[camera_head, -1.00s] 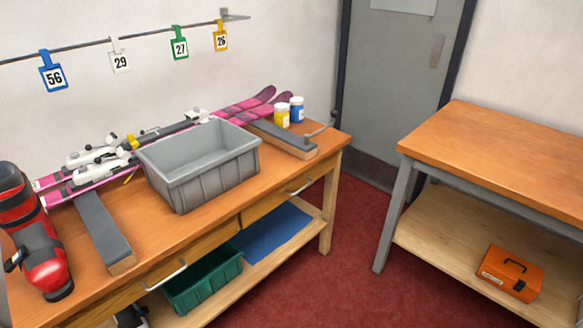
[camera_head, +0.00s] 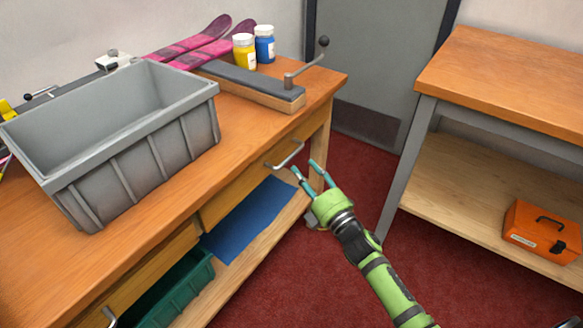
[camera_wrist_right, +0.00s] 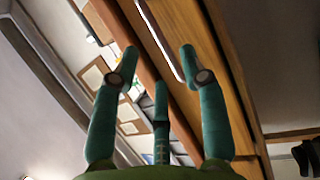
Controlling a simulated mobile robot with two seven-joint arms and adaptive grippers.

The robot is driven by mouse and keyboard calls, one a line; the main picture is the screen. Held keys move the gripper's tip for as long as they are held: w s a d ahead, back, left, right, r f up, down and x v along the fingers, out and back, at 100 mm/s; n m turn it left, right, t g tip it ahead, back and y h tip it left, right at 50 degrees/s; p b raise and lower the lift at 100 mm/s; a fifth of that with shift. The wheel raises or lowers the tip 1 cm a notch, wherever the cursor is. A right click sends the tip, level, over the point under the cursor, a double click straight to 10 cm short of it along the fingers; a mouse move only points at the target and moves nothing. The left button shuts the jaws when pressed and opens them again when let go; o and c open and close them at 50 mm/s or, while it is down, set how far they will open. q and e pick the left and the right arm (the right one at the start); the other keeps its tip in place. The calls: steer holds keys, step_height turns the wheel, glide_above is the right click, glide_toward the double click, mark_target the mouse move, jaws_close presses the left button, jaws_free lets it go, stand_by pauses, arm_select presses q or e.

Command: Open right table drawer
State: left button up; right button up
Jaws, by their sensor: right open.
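The right table drawer (camera_head: 240,189) is a wooden front under the top of the left-hand workbench, and it looks shut. Its silver bar handle (camera_head: 285,155) sits near the bench's right end. My right gripper (camera_head: 307,171) is open and empty, with teal fingers just right of and slightly below the handle, apparently apart from it. In the right wrist view the open fingers (camera_wrist_right: 158,62) point toward the drawer front (camera_wrist_right: 207,75), and the pale handle (camera_wrist_right: 160,38) runs beyond and between the fingertips. My left gripper is not in view.
A grey bin (camera_head: 150,150) stands on the workbench (camera_head: 232,125). A padded block (camera_head: 250,85), a yellow jar (camera_head: 244,50) and a blue jar (camera_head: 264,44) are behind. A green crate (camera_head: 180,292) and blue mat (camera_head: 248,218) lie on the lower shelf. A second table (camera_head: 500,75) stands right.

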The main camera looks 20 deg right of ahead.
mark_target(292, 157)
steer(key=x, duration=0.7)
jaws_close()
